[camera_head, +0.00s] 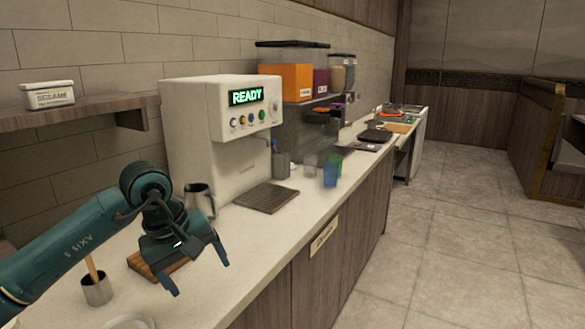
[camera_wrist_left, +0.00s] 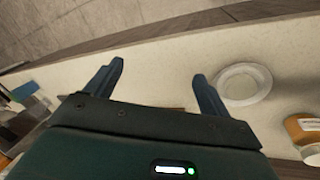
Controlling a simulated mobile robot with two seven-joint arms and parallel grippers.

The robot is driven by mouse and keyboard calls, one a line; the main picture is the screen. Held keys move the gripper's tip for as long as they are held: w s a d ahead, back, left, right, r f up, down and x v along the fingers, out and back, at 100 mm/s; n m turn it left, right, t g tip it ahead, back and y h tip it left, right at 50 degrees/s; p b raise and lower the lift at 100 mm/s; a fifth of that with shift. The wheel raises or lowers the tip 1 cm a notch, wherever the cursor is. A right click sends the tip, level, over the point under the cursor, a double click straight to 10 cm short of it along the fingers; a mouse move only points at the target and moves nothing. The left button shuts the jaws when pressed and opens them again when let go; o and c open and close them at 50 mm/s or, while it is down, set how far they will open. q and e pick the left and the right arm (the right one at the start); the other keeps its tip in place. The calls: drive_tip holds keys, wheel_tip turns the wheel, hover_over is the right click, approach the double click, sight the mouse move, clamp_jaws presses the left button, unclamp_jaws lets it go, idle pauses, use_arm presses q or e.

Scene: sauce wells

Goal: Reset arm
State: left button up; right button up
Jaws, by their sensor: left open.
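My left gripper (camera_head: 196,280) hangs over the near left part of the counter (camera_head: 230,250) in the head view. Its two fingers are spread apart with nothing between them. In the left wrist view the open fingers (camera_wrist_left: 158,80) point over the pale counter. My right gripper is in neither view.
A wooden board (camera_head: 150,262) lies partly hidden behind my gripper. A metal cup (camera_head: 96,288) with a stick, a steel pitcher (camera_head: 200,198) and a white machine reading READY (camera_head: 210,130) stand nearby. A white dish (camera_wrist_left: 243,84) and an orange-labelled jar (camera_wrist_left: 303,130) show in the wrist view.

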use_arm(q)
drive_tip(key=s+d+f+n+g+h+p, duration=0.1)
drive_tip(key=s+d+n+g+h, duration=0.1)
drive_tip(key=s+d+n+h, duration=0.6)
drive_tip(key=s+d+n+g+h, duration=0.1)
drive_tip(key=s+d+n+h, duration=0.25)
drive_tip(key=d+h, duration=0.55)
drive_tip(key=w+a+f+m+t+y+p, duration=0.1)
drive_tip(key=a+f+m+t+y, duration=0.35)
drive_tip(key=m+t, duration=0.85)
drive_tip(key=a+f+m+t+y, duration=0.4)
drive_tip(key=f+m+t+y, duration=0.15)
drive_tip(key=m, duration=1.55)
drive_tip(key=s+a+f+n+g+y, duration=0.2)
drive_tip(key=s+f+n+g+y, duration=0.1)
drive_tip(key=s+f+n, duration=0.3)
drive_tip(key=s+a+f+n+g+y, duration=0.2)
drive_tip(key=s+a+f+n+g, duration=0.1)
drive_tip(key=s+f+n, duration=0.3)
wheel_tip(320, 180, down, 3)
drive_tip(key=shift+a+r+n+g+y+p, duration=0.1)
drive_tip(key=shift+a+n+g+y+p, duration=0.3)
drive_tip(key=shift+n+g, duration=0.3)
